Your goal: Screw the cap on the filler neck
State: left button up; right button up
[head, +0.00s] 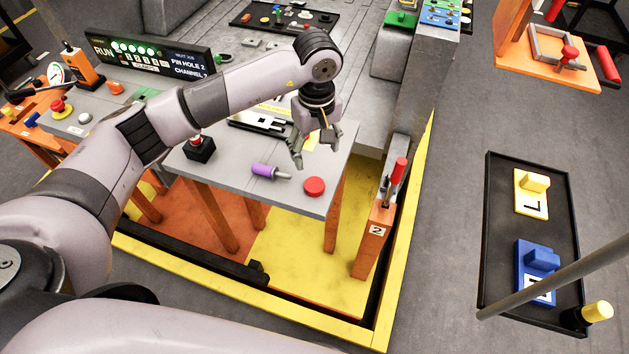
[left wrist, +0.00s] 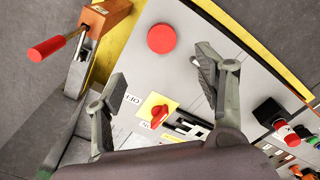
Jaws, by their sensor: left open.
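A round red disc, which looks like the cap (head: 314,186), lies near the front right corner of the grey table. It also shows at the top middle of the left wrist view (left wrist: 162,38). My left gripper (head: 316,152) is open and empty above the table, just behind the red disc. In the left wrist view its two fingers (left wrist: 162,70) are spread apart, with the disc beyond them and not touched. I cannot make out a filler neck for certain. My right gripper is not in view.
A purple-handled tool (head: 265,171) lies left of the disc. A red knob on a yellow plate (left wrist: 158,110) sits between the fingers in the wrist view. An orange post with a red lever (head: 397,172) stands right of the table. A black tray (head: 503,235) lies farther right.

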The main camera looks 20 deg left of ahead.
pick_arm(q)
jog(key=p, duration=0.2)
send_over(315, 184)
notch_tip(315, 184, down, 7)
jog(key=shift+d+r, duration=0.1)
jog(key=shift+r, duration=0.1)
notch_tip(315, 184, down, 5)
jog(key=p, duration=0.3)
jog(key=shift+s+r, duration=0.1)
jog(key=shift+f, duration=0.35)
jog(key=shift+c, duration=0.3)
jog(key=c, duration=0.9)
jog(key=shift+o, duration=0.2)
jog(key=shift+r, duration=0.15)
